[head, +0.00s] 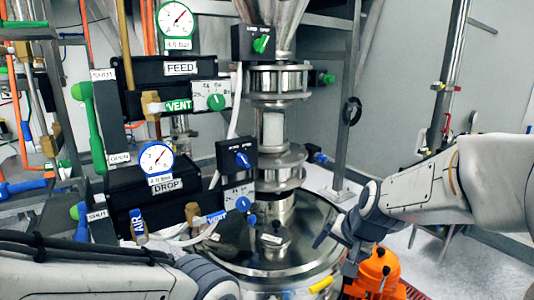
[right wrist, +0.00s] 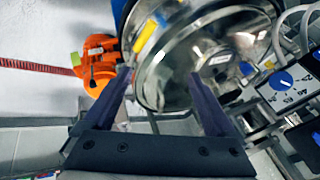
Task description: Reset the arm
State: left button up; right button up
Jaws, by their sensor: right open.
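My right arm (head: 420,187) comes in from the right in the head view. Its gripper (head: 332,238) is above the right rim of the round steel vessel (head: 290,262). In the right wrist view the two dark fingers of the right gripper (right wrist: 163,75) stand apart with nothing between them. The steel lid (right wrist: 185,60) shows beyond the fingers. My left arm (head: 90,275) crosses the bottom left of the head view.
An orange device (head: 376,272) stands right of the vessel. Green handle (head: 88,125), FEED panel (head: 180,68), DROP panel (head: 165,187) and blue knob (head: 242,159) are at the left and centre. A metal post (head: 345,110) rises behind the vessel. Pale floor (head: 440,258) is open at right.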

jog(key=s+d+f+n+g+h, duration=0.25)
jog(key=s+f+n, duration=0.25)
jog(key=s+f, duration=0.5)
jog(key=s+a+r+n+g+y+b, duration=0.1)
jog(key=s+a+n+g+y+b, duration=0.1)
jog(key=s+a+n, duration=0.6)
jog(key=s+a+g+b, duration=0.1)
jog(key=s+a+b, duration=0.1)
jog(key=s+a, duration=0.3)
jog(key=shift+s+r+b, duration=0.25)
jog(key=shift+s+b, duration=0.1)
jog(key=shift+s, duration=1.2)
